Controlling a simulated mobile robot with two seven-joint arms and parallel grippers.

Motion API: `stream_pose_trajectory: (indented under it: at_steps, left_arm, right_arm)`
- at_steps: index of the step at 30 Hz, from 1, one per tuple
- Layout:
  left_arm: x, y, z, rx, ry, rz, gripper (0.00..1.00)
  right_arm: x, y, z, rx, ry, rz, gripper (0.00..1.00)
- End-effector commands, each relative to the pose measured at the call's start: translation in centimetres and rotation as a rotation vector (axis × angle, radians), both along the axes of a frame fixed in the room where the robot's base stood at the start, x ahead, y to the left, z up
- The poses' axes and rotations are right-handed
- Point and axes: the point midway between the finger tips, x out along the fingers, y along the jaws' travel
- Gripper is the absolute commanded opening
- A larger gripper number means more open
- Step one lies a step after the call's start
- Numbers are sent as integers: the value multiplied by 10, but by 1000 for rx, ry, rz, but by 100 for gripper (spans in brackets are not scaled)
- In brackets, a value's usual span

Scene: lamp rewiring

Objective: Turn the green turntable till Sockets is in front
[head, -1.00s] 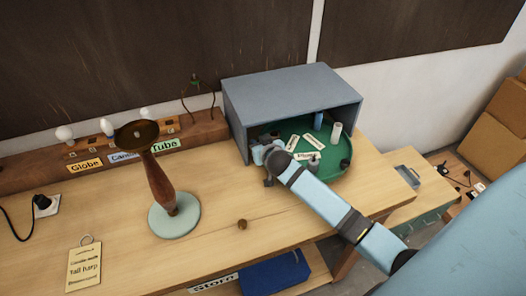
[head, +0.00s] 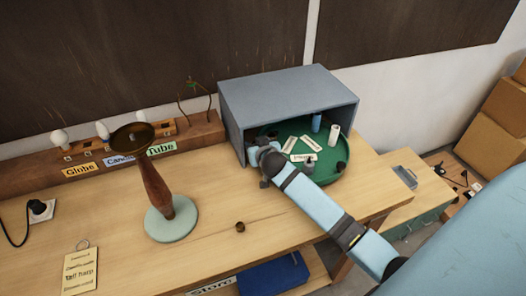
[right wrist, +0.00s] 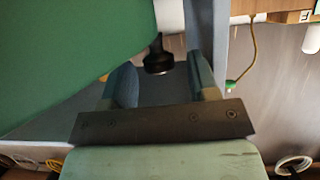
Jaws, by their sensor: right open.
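The green turntable (head: 325,173) sits in the open-fronted grey box (head: 290,88), with its front edge sticking out. Several white label cards (head: 303,157) lie on it; their words are too small to read. A blue cylinder (head: 316,122), a white cylinder (head: 334,134) and a dark piece (head: 341,166) stand on it. My right gripper (head: 262,158) is at the turntable's left front edge, by the box's left wall. In the right wrist view the gripper (right wrist: 162,78) is open, with a black knob (right wrist: 158,60) between its fingers beside the green surface (right wrist: 70,55). My left gripper is out of view.
A lamp stand (head: 158,190) with a round pale base stands left of the box. A small brown ring (head: 240,227) lies on the bench (head: 215,255). A tag card (head: 80,270) lies front left. A bulb rack (head: 55,178) runs along the back.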

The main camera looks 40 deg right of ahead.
Motion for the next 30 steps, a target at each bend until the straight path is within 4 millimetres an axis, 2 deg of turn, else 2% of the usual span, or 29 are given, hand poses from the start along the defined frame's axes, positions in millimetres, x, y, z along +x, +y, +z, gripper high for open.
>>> stream_pose_trajectory:
  at_steps: [12, 16, 21, 30]
  left_arm:
    - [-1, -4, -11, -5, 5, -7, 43]
    - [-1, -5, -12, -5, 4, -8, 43]
    - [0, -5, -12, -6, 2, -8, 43]
    - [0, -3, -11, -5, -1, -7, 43]
  right_arm:
    - [-80, 21, 32, 2, -1, 0, 54]
    - [-100, 26, 41, 2, -1, 0, 54]
    - [-114, 29, 48, 0, 1, -1, 54]
    - [-116, 30, 50, 0, 0, -1, 54]
